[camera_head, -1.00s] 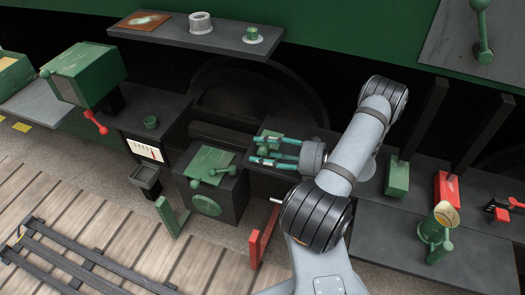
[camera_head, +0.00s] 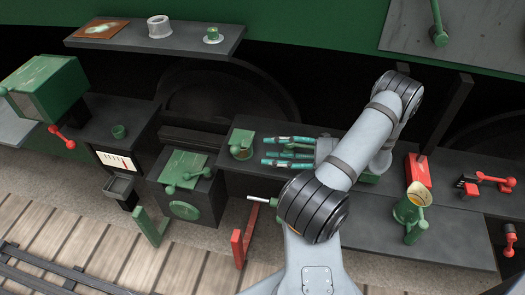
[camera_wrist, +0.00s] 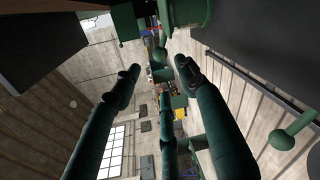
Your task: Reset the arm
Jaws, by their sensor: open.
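My gripper (camera_head: 272,151) is at the end of my grey arm, in the middle of the head view. Its green fingers point left, above the dark ledge and beside a small green block with a knob (camera_head: 242,143). The fingers are spread and nothing is between them. In the wrist view my gripper (camera_wrist: 155,75) shows its fingers apart and empty, with the pit hall far beyond. Part of a green object (camera_wrist: 187,12) shows at the top of that view. My wrist and forearm hide part of the ledge in the head view.
A green box with a lever (camera_head: 186,165) stands left of my gripper. A shelf (camera_head: 185,40) holds a grey ring (camera_head: 160,27) and a small green piece (camera_head: 212,35). A red block (camera_head: 418,170) and a green cup-like fixture (camera_head: 409,212) stand right.

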